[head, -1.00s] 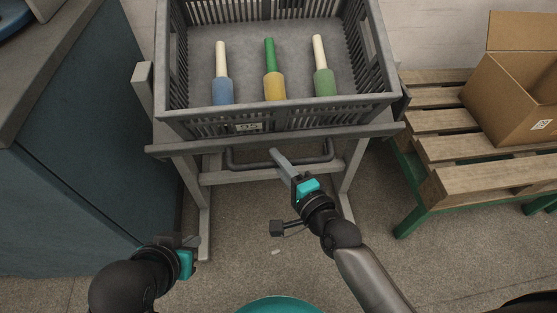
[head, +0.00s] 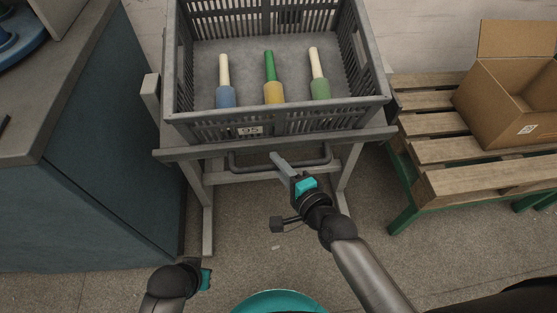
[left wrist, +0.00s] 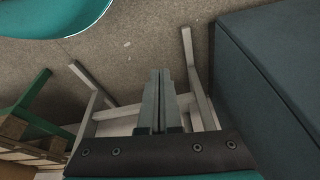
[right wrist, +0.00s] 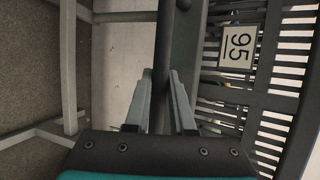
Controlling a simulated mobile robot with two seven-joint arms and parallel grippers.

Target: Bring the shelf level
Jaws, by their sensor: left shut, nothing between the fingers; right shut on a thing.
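The grey shelf (head: 355,137) sits on a grey metal stand and carries a grey slatted crate (head: 340,112). A dark handle bar (head: 245,168) runs below its front edge. My right gripper (head: 277,158) is shut on this handle bar; the right wrist view shows the bar (right wrist: 162,40) running between the fingers. From this high view I cannot tell exactly how far the shelf tilts. My left gripper (head: 195,264) is low at the front left, apart from the stand; in the left wrist view its fingers (left wrist: 160,75) are together and empty.
Three bobbins, blue (head: 225,96), yellow (head: 273,92) and green (head: 319,88), lie in the crate. A blue-grey cabinet (head: 95,190) stands close on the left. A wooden bench (head: 470,180) with a cardboard box (head: 500,115) is on the right.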

